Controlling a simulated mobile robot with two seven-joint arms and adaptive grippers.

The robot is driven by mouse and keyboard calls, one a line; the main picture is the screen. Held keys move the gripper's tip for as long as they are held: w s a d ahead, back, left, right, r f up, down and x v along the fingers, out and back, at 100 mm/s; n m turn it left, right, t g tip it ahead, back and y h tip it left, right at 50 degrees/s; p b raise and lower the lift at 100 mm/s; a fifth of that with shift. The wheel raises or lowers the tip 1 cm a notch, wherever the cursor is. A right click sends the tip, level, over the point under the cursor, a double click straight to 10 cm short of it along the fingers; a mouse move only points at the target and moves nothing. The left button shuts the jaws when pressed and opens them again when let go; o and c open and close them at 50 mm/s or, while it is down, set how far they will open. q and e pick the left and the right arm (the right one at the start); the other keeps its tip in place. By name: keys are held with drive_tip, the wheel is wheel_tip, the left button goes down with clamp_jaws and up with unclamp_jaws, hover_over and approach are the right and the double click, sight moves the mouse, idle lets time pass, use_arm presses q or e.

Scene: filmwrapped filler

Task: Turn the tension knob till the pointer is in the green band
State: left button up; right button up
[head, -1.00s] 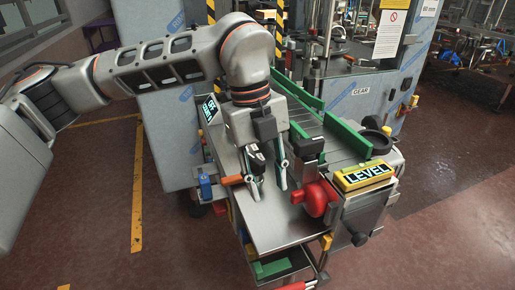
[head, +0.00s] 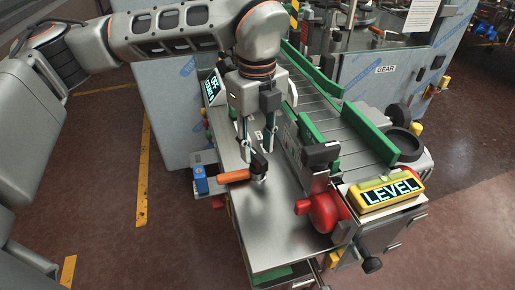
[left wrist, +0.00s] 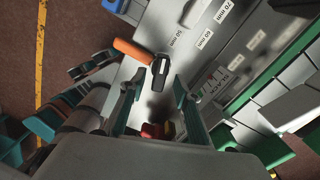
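My left gripper (head: 257,143) is open and points down over the metal top (head: 275,232) of the machine. A lever with an orange handle (head: 234,176) and a black end (head: 259,164) is below it. In the left wrist view, the black end (left wrist: 161,72) lies just beyond the gap between the open fingertips (left wrist: 157,90); I cannot tell whether they touch it. A small strip with coloured marks (left wrist: 215,79) is to the right. No pointer can be made out. A red round knob (head: 325,212) is at the right edge of the top. My right gripper is not in view.
A yellow LEVEL display (head: 387,195) stands right of the red knob. Green guide rails (head: 368,134) flank the grey conveyor (head: 318,108) behind. A blue block (head: 200,181) is at the left edge. The front of the metal top is clear.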

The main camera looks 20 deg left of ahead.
use_arm(q)
drive_tip(key=shift+f, duration=0.85)
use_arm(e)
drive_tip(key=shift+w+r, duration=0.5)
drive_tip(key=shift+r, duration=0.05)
use_arm(q)
clamp_jaws()
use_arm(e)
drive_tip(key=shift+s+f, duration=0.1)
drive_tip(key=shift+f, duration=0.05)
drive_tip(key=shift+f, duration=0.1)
use_arm(q)
drive_tip(key=shift+m, duration=0.3)
